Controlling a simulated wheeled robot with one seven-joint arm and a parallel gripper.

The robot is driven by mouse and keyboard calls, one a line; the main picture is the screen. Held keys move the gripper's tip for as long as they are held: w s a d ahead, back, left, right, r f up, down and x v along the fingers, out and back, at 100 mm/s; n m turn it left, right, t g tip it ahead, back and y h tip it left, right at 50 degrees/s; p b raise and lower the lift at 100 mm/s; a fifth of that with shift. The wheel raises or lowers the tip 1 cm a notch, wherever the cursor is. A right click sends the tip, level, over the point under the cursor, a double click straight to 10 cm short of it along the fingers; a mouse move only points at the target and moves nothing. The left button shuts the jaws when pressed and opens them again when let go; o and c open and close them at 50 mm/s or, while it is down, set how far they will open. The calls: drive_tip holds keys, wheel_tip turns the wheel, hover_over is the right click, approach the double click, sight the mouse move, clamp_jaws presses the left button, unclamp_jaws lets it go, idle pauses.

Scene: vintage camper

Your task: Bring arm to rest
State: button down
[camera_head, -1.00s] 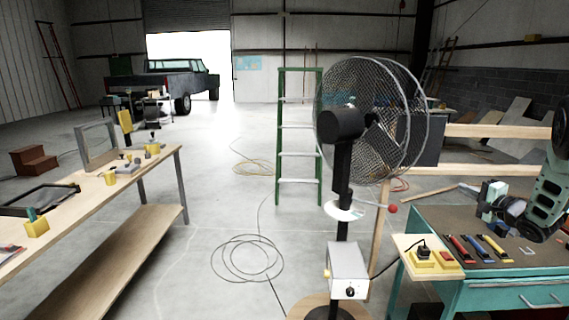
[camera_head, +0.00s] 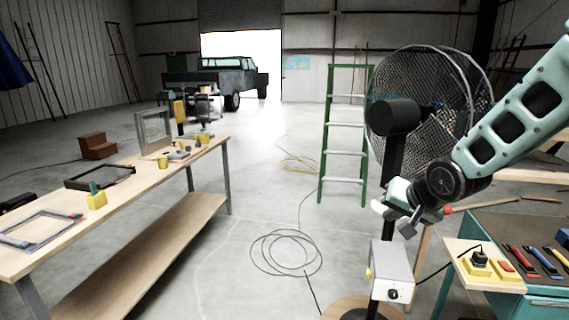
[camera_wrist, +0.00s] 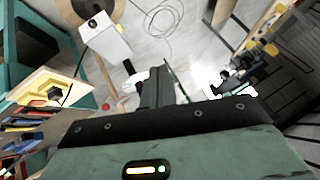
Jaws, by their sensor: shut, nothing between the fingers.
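My gripper (camera_head: 408,228) is shut and empty. It hangs in front of the pole of the black pedestal fan (camera_head: 393,155), at the end of my teal arm, which reaches in from the upper right. I cannot tell from the head view whether it touches the fan. In the wrist view my gripper (camera_wrist: 155,88) points out over the floor, with no object between its fingers.
A teal workbench (camera_head: 490,225) with several tools and a small wooden board stands at right. The fan's grey control box (camera_head: 391,272) is below my gripper. A green ladder (camera_head: 327,130) stands behind. A long wooden bench (camera_head: 140,200) is at left, with open floor and coiled cable between.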

drive_tip(key=s+a+f+n+g+b, duration=0.1)
drive_tip(key=s+a+n+g, duration=0.15)
drive_tip(key=s+a, duration=0.45)
drive_tip(key=s+a+f+n+g, duration=0.2)
drive_tip(key=s+a+n, duration=0.15)
drive_tip(key=s, duration=0.65)
drive_tip(key=s+f+n+g+h+b, duration=0.1)
drive_tip(key=s+n+g, duration=0.3)
drive_tip(key=s, duration=1.3)
drive_tip(key=shift+n, duration=1)
